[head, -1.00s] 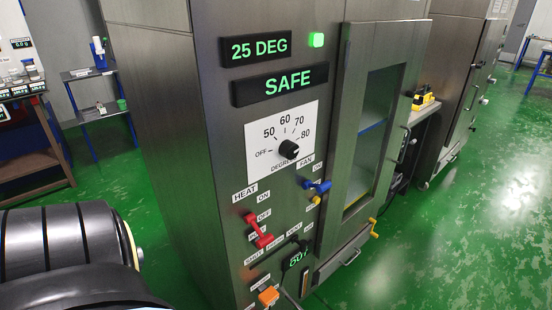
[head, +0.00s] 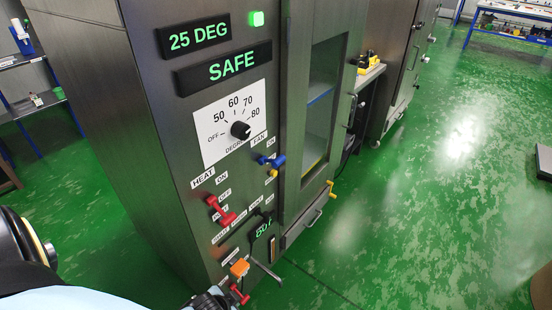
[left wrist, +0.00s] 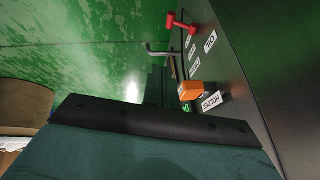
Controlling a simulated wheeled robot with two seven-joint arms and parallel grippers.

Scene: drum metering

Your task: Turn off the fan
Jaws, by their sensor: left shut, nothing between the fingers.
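The fan switch is a blue lever (head: 275,160) on the grey cabinet's front, below the FAN label (head: 259,138). It lies roughly sideways near an ON label; its exact setting is too small to tell. A red heat lever (head: 222,214) sits lower left, by its own ON and OFF labels. My left gripper (head: 212,299) is low at the front of the cabinet, well below the blue lever and near an orange knob (head: 239,268). In the left wrist view its dark fingers (left wrist: 155,86) are shut and empty, with the orange knob (left wrist: 190,91) beside them.
Displays read 25 DEG (head: 199,39) and SAFE (head: 232,66), with a lit green lamp (head: 256,19). A black dial (head: 240,130) sits below. A metal lever (head: 266,271) and a red handle (head: 239,294) stick out low. Green floor (head: 410,220) is open on the right.

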